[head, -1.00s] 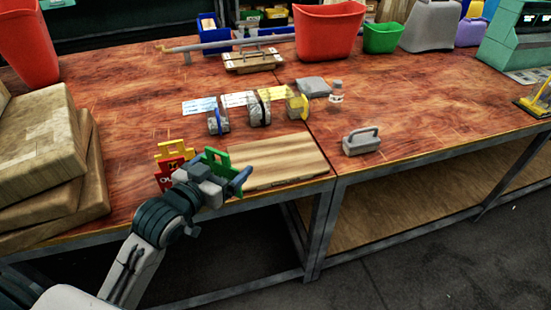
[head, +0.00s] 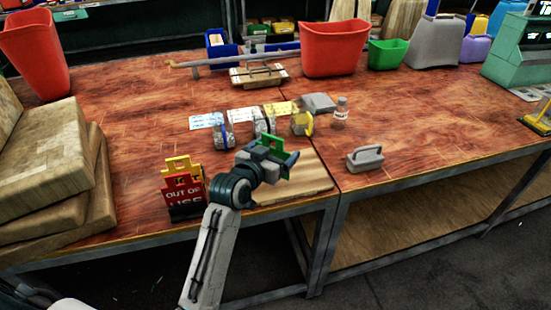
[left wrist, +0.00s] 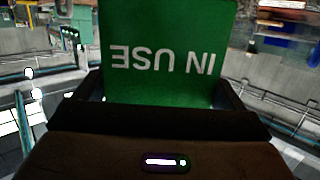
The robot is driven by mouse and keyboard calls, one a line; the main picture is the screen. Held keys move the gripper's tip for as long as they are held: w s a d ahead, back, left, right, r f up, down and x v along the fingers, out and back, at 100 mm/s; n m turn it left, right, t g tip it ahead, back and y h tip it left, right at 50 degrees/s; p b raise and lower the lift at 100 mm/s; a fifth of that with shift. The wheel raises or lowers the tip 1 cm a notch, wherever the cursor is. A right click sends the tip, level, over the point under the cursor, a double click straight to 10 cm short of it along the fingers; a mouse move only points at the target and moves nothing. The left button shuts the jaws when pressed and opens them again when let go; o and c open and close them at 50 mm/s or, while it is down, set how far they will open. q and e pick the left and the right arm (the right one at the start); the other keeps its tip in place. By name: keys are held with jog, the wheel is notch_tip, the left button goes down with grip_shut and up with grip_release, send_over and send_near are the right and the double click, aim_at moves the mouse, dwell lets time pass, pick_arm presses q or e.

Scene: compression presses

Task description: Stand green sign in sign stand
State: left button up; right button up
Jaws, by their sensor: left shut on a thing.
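My left gripper (head: 278,157) is shut on the green sign (head: 272,141) and holds it above the wooden board. In the left wrist view the green sign (left wrist: 165,60) fills the jaws, and its words "IN USE" read upside down. The sign stand (head: 186,211) is at the table's front edge, to the left of my left gripper. It holds a red "OUT OF USE" sign (head: 183,195) and a yellow sign (head: 178,163) behind it, both upright. My right gripper is not in view.
The wooden board (head: 310,180) lies under my left gripper. Behind it are several rolls with coloured bands and paper cards. A grey handled block (head: 366,158) and a small bottle (head: 340,112) stand to the right.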

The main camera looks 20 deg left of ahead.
pick_arm(q)
jog(key=shift+w+f, duration=0.1)
jog(key=shift+f, duration=1.65)
jog(key=shift+f, duration=0.1)
jog(key=o, duration=0.7)
